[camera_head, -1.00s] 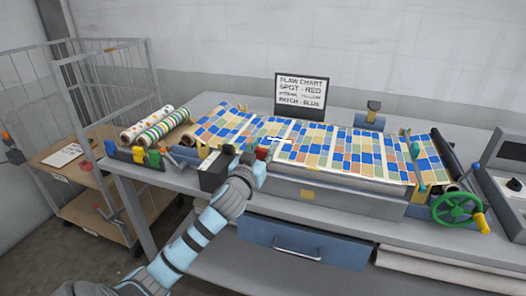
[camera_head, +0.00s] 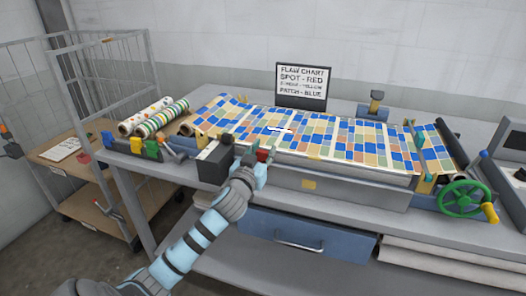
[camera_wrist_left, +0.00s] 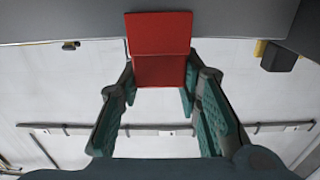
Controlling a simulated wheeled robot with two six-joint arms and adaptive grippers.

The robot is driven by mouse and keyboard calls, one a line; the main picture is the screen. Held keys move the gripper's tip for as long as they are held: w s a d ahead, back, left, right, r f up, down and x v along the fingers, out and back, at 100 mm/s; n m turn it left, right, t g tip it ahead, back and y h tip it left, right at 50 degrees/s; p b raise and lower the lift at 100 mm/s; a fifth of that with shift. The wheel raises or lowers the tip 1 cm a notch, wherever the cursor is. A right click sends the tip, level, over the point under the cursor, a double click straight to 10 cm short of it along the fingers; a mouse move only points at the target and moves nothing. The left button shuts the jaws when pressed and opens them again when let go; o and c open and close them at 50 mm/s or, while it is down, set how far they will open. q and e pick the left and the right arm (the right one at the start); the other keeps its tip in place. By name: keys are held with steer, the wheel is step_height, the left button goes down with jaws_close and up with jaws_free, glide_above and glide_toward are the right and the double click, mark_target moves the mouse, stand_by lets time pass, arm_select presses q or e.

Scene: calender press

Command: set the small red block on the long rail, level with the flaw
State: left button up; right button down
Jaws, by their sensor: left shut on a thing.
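The small red block (camera_head: 263,155) is between the fingers of my left gripper (camera_head: 253,163), at the front edge of the patterned sheet (camera_head: 330,135). In the left wrist view the red block (camera_wrist_left: 160,55) sits between the two teal finger pads (camera_wrist_left: 160,100), its far end against a grey surface. The long rail appears to be the grey bar (camera_head: 340,187) along the press front; I cannot tell whether the block touches it. A small white mark (camera_head: 279,129) on the sheet, slightly right of the block, may be the flaw. My right gripper is not in view.
A black box (camera_head: 214,163) stands just left of my left gripper. A flaw chart sign (camera_head: 303,86) stands behind the sheet. A green handwheel (camera_head: 464,198) is at the right end.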

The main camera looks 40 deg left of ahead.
arm_select(q)
steer(key=shift+f, duration=0.15)
steer(key=o, duration=0.4)
steer(key=shift+f, duration=0.1)
steer(key=o, duration=0.6)
steer(key=shift+c, duration=0.2)
steer(key=v, duration=1.2)
